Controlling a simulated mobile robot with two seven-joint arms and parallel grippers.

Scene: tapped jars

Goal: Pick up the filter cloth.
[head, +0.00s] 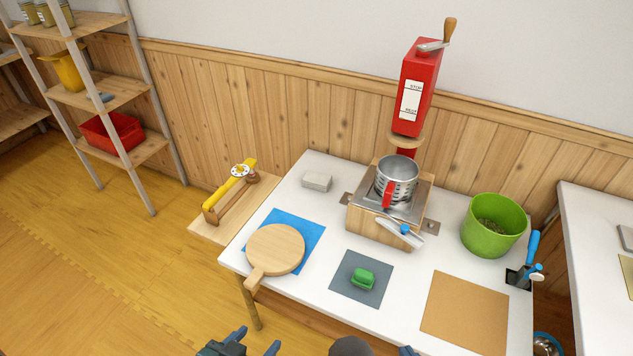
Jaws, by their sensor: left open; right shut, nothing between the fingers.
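Several flat pieces lie on the white table (335,222), and I cannot tell for sure which is the filter cloth. A blue square sheet (313,238) lies at the left, partly hidden under a round wooden board (275,250) with a handle. A grey square sheet (346,289) lies at the front middle with a small green block (362,278) on it. My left gripper (256,343) is open and empty at the bottom edge, in front of the table. Only a tip of my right gripper (408,351) shows at the bottom edge; it is shut and empty.
A metal pot (398,180) stands on a wooden-sided stand (372,228) below a red dispenser (418,85). A green bucket (490,238), a brown mat (465,315) and a blue-handled tool (533,245) are at the right. A pale block (317,180) lies at the back left.

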